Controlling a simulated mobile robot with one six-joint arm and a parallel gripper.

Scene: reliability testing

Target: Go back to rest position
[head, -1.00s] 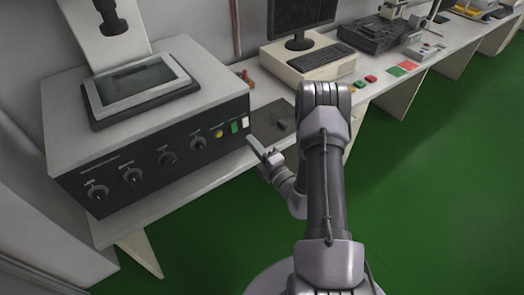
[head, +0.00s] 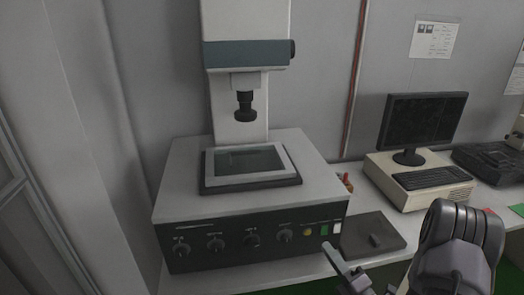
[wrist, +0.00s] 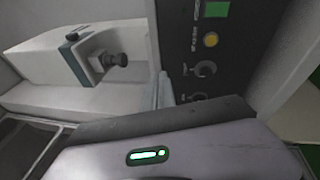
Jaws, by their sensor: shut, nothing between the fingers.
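My arm (head: 455,250) shows at the lower right of the head view, bent, with its large joint in front of the bench. My gripper (head: 338,260) points up and left, just in front of the right end of the machine's dark control panel (head: 215,245). It is shut and holds nothing. In the wrist view, the gripper's grey finger (wrist: 161,92) stands before the panel and its knobs. I cannot tell the exact gap between the finger and the panel.
The testing machine (head: 240,178) with its lens column stands on the bench. A wall is behind.

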